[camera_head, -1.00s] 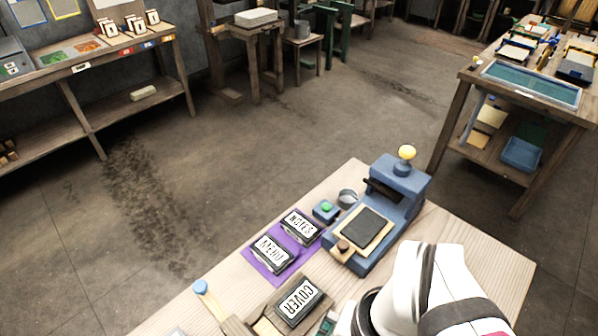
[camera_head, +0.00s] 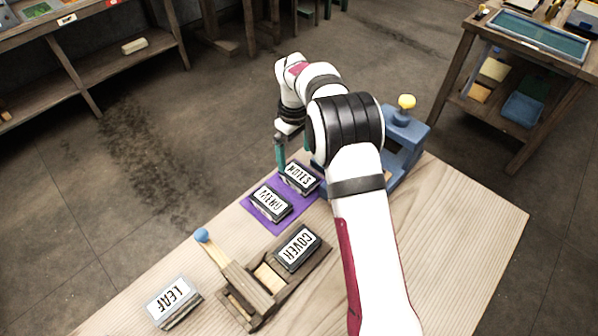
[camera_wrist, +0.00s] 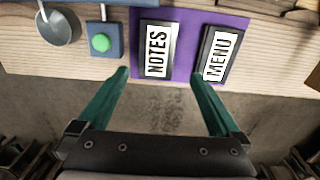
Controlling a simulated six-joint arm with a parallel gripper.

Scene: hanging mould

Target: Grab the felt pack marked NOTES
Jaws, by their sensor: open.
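The pack marked NOTES (camera_head: 299,178) is a dark block with a white label, lying on a purple mat (camera_head: 259,212). In the wrist view the NOTES pack (camera_wrist: 157,52) stands ahead of my open gripper (camera_wrist: 162,75), between the lines of its two green fingers and apart from them. The right fingertip is close to the gap between NOTES and the similar pack marked MENU (camera_wrist: 221,56). In the head view my gripper (camera_head: 292,152) is at the far side of the NOTES pack, partly hidden by my arm.
A blue device with a yellow knob (camera_head: 406,102) stands right of the mat. A green button on a blue base (camera_wrist: 101,43) and a metal cup (camera_wrist: 60,26) are left of NOTES in the wrist view. A COVER block (camera_head: 298,247) and LEAF block (camera_head: 174,300) lie nearer.

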